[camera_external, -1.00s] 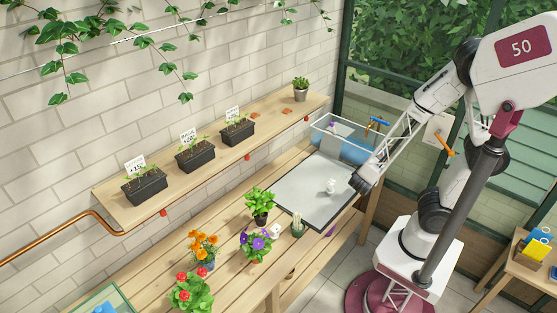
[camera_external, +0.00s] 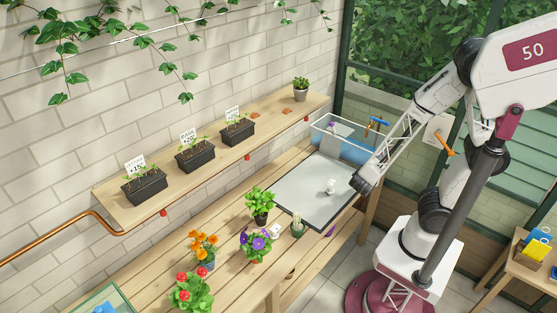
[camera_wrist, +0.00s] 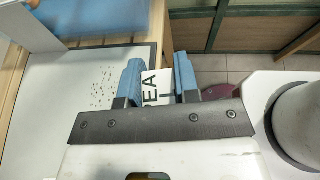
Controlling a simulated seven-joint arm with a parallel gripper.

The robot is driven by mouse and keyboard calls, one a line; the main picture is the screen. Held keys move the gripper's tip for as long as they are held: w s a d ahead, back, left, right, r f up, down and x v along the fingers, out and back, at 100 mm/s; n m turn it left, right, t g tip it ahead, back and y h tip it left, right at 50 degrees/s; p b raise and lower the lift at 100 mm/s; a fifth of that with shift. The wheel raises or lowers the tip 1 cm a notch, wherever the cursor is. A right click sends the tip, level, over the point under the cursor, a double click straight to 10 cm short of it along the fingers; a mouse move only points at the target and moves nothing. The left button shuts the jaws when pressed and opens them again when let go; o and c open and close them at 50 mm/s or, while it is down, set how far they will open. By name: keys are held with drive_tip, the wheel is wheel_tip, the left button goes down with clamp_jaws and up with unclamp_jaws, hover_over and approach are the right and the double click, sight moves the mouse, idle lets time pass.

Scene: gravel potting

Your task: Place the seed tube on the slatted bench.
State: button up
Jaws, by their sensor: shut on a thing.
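My gripper (camera_wrist: 157,62) has its two blue fingers on either side of a white thing with dark letters reading "EA", which I take to be the seed tube (camera_wrist: 155,88). Only its white lettered face shows between the fingers; the rest is hidden. In the external view my gripper (camera_external: 361,184) is at the right edge of the grey tray, and the held thing cannot be made out there. The slatted bench (camera_external: 140,268) runs from lower left to upper right, with the tray at its far right end.
Dark specks (camera_wrist: 101,88) lie on the tray in the wrist view. A clear bin (camera_external: 350,140) is behind it. Potted flowers (camera_external: 256,244) and a small green pot (camera_external: 298,228) stand on the bench. Bare slats lie between.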

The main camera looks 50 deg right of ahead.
drive_tip(key=w+a+r+n+t+y, duration=0.1)
drive_tip(key=w+a+n+t+y, duration=0.3)
drive_tip(key=a, duration=0.9)
drive_tip(key=w+a+r+n+t+h, duration=0.1)
drive_tip(key=w+a+n+t, duration=0.1)
drive_tip(key=w+a, duration=0.75)
drive_tip(key=w+a+r+n+t+y, duration=0.1)
drive_tip(key=w+a+n+t+y, duration=0.15)
drive_tip(key=a, duration=1.35)
drive_tip(key=s+a+f+n+t+y, duration=0.1)
drive_tip(key=s+a+n+y, duration=0.1)
drive_tip(key=s+a, duration=0.3)
drive_tip(key=s+a+f+n+t+y, duration=0.1)
drive_tip(key=s+a+n+y, duration=0.2)
drive_tip(key=a, duration=1)
drive_tip(key=s+a+f+n+t+y, duration=0.1)
drive_tip(key=s+a+f+n+y, duration=0.1)
drive_tip(key=s+a, duration=0.4)
drive_tip(key=a+n+y, duration=0.1)
drive_tip(key=a, duration=0.3)
drive_tip(key=shift+s, duration=0.35)
drive_tip(key=w+a, duration=0.4)
drive_tip(key=a, duration=0.3)
drive_tip(key=w+a+f, duration=0.1)
drive_tip(key=w+a, duration=0.3)
drive_tip(key=a, duration=0.3)
drive_tip(key=shift+f, duration=0.2)
